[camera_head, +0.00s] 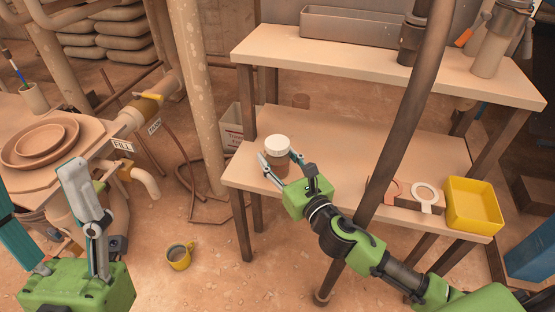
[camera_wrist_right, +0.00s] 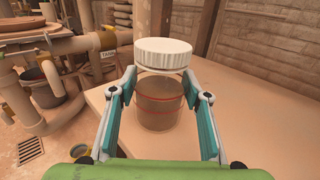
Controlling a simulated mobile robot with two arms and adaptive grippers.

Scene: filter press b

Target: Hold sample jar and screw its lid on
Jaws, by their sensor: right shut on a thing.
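The sample jar (camera_head: 276,161), brown and see-through, stands upright on the lower shelf near its left front corner. Its white ribbed lid (camera_head: 277,143) is at the top of the jar; I cannot tell whether it is threaded on. My right gripper (camera_head: 280,158) is shut on the jar, with a finger on each side. In the right wrist view the jar (camera_wrist_right: 160,103) is between the teal finger pads, and the lid (camera_wrist_right: 165,56) shows above the fingertips. My left gripper (camera_head: 38,180) is open and empty at the lower left, away from the jar.
The shelf (camera_head: 335,135) is clear right of the jar. A yellow bin (camera_head: 473,205) and a pale ring tool (camera_head: 425,198) are at its right end. A dark slanted post (camera_head: 396,150) crosses in front. A yellow mug (camera_head: 179,257) is on the floor.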

